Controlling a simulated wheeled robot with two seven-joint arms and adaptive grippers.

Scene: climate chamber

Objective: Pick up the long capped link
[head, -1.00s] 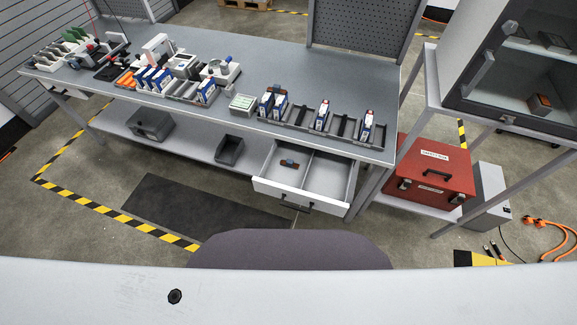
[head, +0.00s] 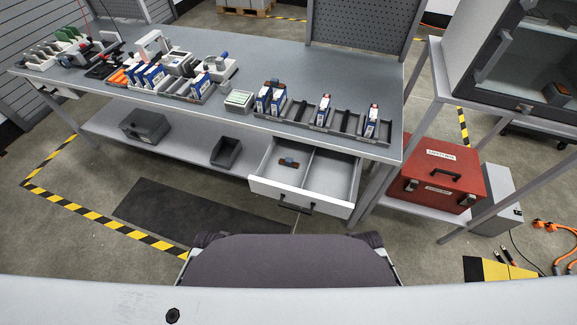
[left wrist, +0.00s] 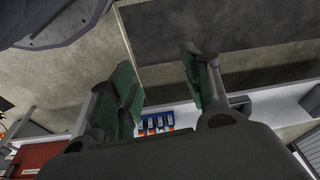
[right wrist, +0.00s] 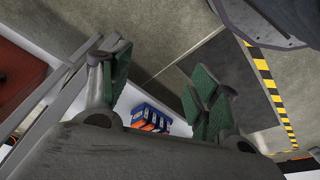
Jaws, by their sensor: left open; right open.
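A third, a brown block (head: 556,95), is inside the glass-fronted cabinet. I cannot tell which is the long capped link. My left gripper (left wrist: 164,82) and right gripper (right wrist: 160,78) are open and empty, with green pads, over the floor. Neither shows in the head view.
The grey workbench (head: 310,75) carries racks of boxes and devices. Grey bins (head: 227,151) stand on its lower shelf. A red case (head: 440,175) and the cabinet (head: 475,65) stand at the right. A dark mat (head: 190,215) lies on open floor before the bench.

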